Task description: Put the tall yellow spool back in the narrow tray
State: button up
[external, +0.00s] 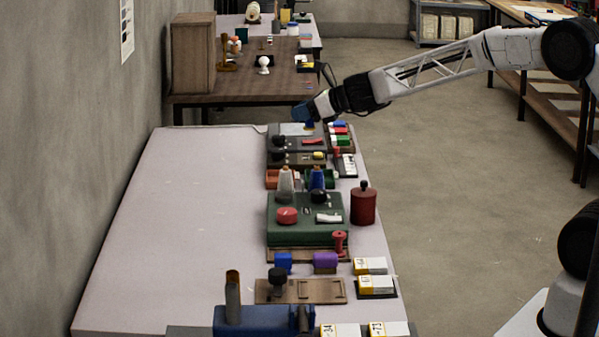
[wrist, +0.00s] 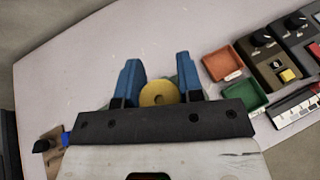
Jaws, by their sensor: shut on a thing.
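The spool's length is hidden beneath this end. An orange tray (wrist: 222,63) and a green tray (wrist: 251,95) lie to the right in the wrist view, apart from the gripper. Both look empty there. I cannot tell which tray is the narrow one.
A green case (external: 300,238), a dark red canister (external: 364,205) and boxes with dark knobs (external: 290,159) crowd the right side. The table's left side (external: 180,230) is bare.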

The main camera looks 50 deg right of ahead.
jog(key=s+a+f+n+g+y, duration=0.4)
jog(key=a+n+g, duration=0.3)
jog(key=s+a+f+n+g+y, duration=0.4)
jog(key=a+n+g, duration=0.2)
jog(key=n, duration=0.1)
jog(key=s+d+f+n+g+h, duration=0.2)
jog(key=s+f+n+g+h, duration=0.15)
jog(key=s+n+h, duration=0.75)
jog(key=s+d+f+n+g+h, duration=0.1)
jog(key=s+f+n+g+h, duration=0.3)
jog(key=n+h, duration=1.2)
jog(key=shift+s+a+f+n+t+y, duration=0.3)
jog(key=shift+s+a+n+t+y, duration=0.65)
jog(key=shift+n+t, duration=2.3)
jog(key=shift+s+a+f+n+t+y, duration=0.4)
jog(key=shift+s+n+t+y, duration=1)
jog(key=shift+n+t, duration=1.85)
jog(key=shift+s+a+f+n+t+y, duration=0.25)
jog(key=shift+s+a+n+t+y, duration=0.9)
jog(key=shift+n+t, duration=2.1)
